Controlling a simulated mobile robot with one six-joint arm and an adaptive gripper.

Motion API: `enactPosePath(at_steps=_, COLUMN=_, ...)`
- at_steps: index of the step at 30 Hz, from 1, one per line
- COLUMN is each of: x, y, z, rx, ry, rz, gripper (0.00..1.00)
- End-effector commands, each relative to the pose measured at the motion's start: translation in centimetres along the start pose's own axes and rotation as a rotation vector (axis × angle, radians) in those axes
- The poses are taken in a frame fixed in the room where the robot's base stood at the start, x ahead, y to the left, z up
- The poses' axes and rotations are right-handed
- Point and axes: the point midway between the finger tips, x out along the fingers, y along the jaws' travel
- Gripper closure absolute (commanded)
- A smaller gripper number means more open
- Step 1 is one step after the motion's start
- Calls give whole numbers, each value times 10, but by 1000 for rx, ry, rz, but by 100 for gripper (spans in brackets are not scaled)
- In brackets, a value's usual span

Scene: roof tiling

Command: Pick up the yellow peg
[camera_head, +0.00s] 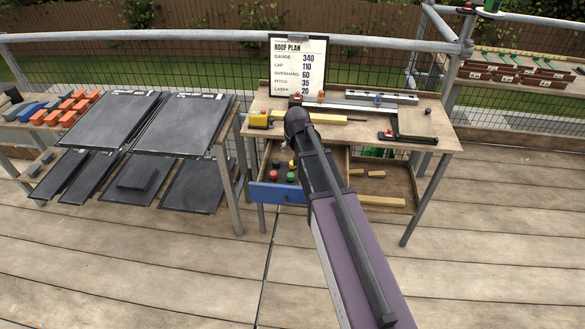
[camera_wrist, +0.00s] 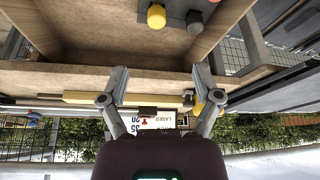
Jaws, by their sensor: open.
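The yellow peg (camera_wrist: 156,16) shows its round top at the upper edge of the wrist view, on a grey holder inside an open wooden drawer. A dark grey peg (camera_wrist: 194,18) stands to its right, and part of a red peg shows at the very edge. My gripper (camera_wrist: 160,88) is open, its two fingers spread wide with nothing held between them. It is apart from the yellow peg, which lies beyond the fingertips. In the head view my arm hides the gripper and part of the drawer.
The drawer's blue front (camera_head: 275,193) sticks out below the workbench (camera_head: 435,150). A yellow tool (camera_head: 258,119), a level (camera_head: 381,97) and a roof plan board (camera_head: 298,65) are on the bench. Dark panels (camera_head: 185,125) stand left.

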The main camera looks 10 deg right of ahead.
Motion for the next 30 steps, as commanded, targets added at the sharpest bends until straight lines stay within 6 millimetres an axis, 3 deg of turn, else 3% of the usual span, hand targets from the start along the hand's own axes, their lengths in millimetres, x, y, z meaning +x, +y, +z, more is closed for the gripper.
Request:
enactPosePath(at_steps=8, x=8, y=-1, z=1, rx=-1, ry=-1, rz=0, gripper=18)
enactPosePath(at_steps=30, x=68, y=-1, z=1, rx=-2, ry=-1, rz=-1, gripper=18)
